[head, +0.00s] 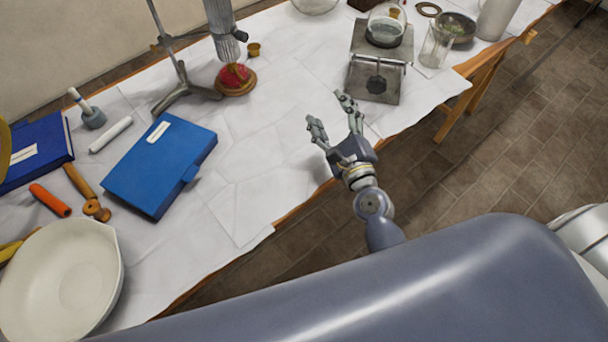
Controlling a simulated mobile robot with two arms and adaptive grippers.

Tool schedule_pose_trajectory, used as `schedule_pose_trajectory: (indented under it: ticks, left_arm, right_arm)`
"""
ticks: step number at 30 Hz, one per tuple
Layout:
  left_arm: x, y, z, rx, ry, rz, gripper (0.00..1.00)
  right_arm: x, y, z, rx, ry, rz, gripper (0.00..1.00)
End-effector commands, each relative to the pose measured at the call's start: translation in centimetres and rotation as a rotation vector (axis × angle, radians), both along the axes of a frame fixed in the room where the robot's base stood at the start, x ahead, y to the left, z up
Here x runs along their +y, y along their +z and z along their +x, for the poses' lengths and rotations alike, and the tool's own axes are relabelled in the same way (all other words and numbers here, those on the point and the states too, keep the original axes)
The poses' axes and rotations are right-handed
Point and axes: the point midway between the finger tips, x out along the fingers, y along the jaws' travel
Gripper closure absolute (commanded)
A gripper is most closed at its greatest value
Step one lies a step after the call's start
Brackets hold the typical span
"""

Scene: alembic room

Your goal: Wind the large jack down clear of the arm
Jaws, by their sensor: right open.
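The large jack (363,70) is a grey metal lab jack near the table's front edge, at upper centre right. A dark knob (376,84) is on its front face. A round glass flask (388,28) with a dark liquid and a tan stopper sits on top of the jack. My right gripper (330,109) is open and empty over the table, a little left of and nearer than the jack, not touching it. Which arm the jack relates to cannot be told. My left gripper is not in view.
A clear glass jar (435,47) and a round dish (459,28) stand right of the jack. A metal stand (187,90), red cushion (235,77), blue case (161,164) and white bowl (62,275) are to the left. Bare cloth lies between the case and my gripper.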

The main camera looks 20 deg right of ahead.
Motion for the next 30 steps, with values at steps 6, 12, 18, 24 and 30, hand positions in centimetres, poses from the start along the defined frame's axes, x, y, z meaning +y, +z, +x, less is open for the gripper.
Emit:
schedule_pose_trajectory:
  ticks: [6, 12, 18, 24, 30]
  left_arm:
    - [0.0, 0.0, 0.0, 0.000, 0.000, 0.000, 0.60]
    - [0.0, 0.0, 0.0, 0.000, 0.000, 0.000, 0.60]
    - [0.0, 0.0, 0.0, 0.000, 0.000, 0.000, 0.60]
    - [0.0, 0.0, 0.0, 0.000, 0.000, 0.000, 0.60]
    - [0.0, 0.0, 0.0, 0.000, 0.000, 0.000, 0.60]
  right_arm:
    - [4.1, -0.6, -1.5, 0.056, 0.184, -0.332, 0.36]
    - [7.0, -2.3, -3.7, 0.106, 0.354, -0.644, 0.36]
    - [8.8, -4.5, -6.3, 0.154, 0.520, -0.941, 0.36]
    - [9.2, -6.4, -8.5, 0.191, 0.642, -1.146, 0.36]
    - [9.3, -7.2, -9.5, 0.206, 0.697, -1.234, 0.36]
